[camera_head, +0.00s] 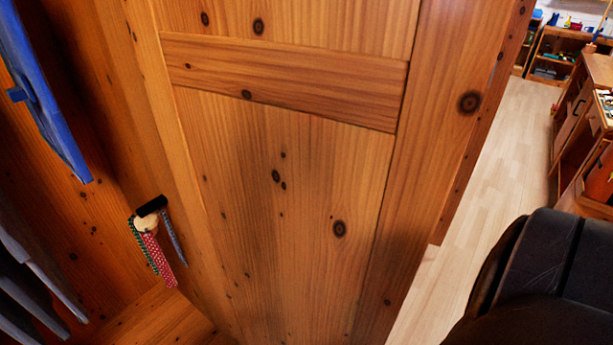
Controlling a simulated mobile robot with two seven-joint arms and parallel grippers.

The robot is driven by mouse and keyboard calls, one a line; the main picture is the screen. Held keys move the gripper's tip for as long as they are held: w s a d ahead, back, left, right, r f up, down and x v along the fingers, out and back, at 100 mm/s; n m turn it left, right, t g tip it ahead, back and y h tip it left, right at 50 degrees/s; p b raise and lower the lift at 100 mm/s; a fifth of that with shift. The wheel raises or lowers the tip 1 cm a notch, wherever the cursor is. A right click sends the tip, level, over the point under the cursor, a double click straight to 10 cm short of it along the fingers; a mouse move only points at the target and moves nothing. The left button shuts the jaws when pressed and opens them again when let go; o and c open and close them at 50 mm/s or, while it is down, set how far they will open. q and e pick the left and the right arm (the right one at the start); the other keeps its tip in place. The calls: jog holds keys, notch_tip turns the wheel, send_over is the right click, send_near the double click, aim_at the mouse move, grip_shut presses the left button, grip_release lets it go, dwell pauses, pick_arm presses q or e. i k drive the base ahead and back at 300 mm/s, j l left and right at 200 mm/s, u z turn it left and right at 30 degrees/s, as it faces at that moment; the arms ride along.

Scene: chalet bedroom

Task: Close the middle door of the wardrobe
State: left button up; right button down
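A large knotty pine door panel (290,185) fills the middle of the head view, very close to me. It stands open, with the wardrobe's wooden interior (85,210) showing to its left. The door's free edge appears to be on the right, beside the room floor. No handle shows on the part of the door in view. The wardrobe's other doors cannot be made out. Neither my left nor my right gripper is in view.
A small rack with patterned ties (152,245) hangs inside at the left. A blue item (45,95) and grey items (35,270) are also inside. Right of the door is pale floor (500,150), a wooden desk (585,120) and a large dark padded object (545,275).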

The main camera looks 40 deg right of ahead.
aim_at(315, 149)
jog(key=l+u, duration=0.2)
jog(key=l, duration=0.25)
jog(key=k+l+u, duration=0.25)
jog(key=l, duration=0.15)
jog(key=l+u, duration=0.2)
jog(key=l, duration=0.2)
jog(key=k+l+u, duration=0.2)
jog(key=l, duration=0.15)
jog(key=k+l+u, duration=0.25)
jog(key=l+u, duration=0.25)
jog(key=l, duration=0.75)
jog(key=k, duration=0.05)
